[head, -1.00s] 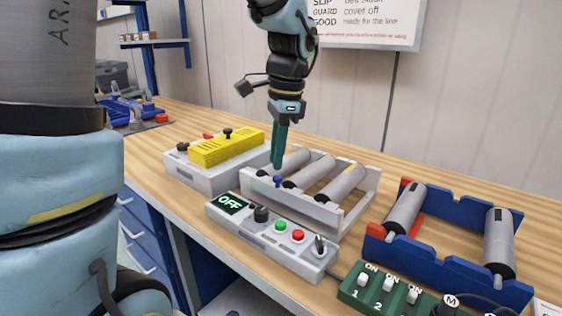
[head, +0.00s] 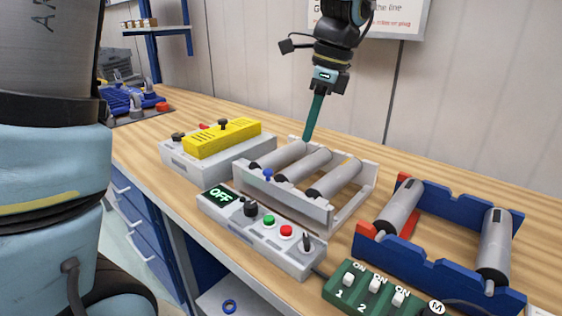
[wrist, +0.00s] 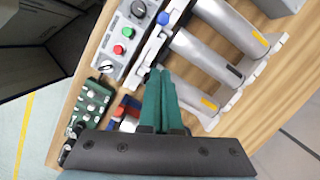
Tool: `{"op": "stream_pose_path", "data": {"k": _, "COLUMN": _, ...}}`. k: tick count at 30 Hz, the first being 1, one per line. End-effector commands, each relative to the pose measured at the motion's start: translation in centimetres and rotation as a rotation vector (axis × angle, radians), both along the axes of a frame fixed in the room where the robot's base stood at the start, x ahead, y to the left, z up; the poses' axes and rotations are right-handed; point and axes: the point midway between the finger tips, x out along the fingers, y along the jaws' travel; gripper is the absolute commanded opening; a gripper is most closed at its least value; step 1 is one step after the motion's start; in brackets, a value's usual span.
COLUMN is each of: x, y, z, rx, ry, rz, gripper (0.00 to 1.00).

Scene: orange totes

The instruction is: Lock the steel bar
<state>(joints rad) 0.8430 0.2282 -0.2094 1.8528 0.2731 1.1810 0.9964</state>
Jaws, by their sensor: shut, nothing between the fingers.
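A pale steel bar (head: 300,203) runs along the near side of a light roller stand with grey rollers (head: 305,165). A small blue knob (head: 268,174) stands at the bar's left end; it also shows in the wrist view (wrist: 163,18). I cannot tell from these views how the knob is turned or whether it holds the bar. My gripper (head: 307,139) is shut and empty, its green fingers pointing down above the far part of the rollers, apart from the knob. In the wrist view the closed fingertips (wrist: 158,72) overlap the stand's edge.
A control box (head: 262,232) with an OFF display, buttons and a switch stands in front. A yellow-covered grey unit (head: 222,139) is at left. A blue cradle with rollers (head: 440,272) is at right, a green switch box (head: 372,290) near it. Bare wood lies behind the stand.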

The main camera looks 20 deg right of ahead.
Motion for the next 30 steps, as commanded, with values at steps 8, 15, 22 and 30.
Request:
{"op": "stream_pose_path", "data": {"k": 8, "x": 0.7, "y": 1.2, "z": -5.5, "rx": 0.005, "ry": 0.004, "rz": 0.001, "gripper": 0.00}}
{"op": "stream_pose_path", "data": {"k": 15, "x": 2.0, "y": 3.1, "z": -8.0, "rx": 0.001, "ry": 0.000, "rz": 0.004, "gripper": 0.00}}
{"op": "stream_pose_path", "data": {"k": 22, "x": 3.0, "y": 4.7, "z": -8.6, "rx": 0.001, "ry": 0.001, "rz": 0.002, "gripper": 0.00}}
{"op": "stream_pose_path", "data": {"k": 30, "x": 3.2, "y": 4.9, "z": -8.7, "rx": 0.001, "ry": 0.001, "rz": 0.000, "gripper": 0.00}}
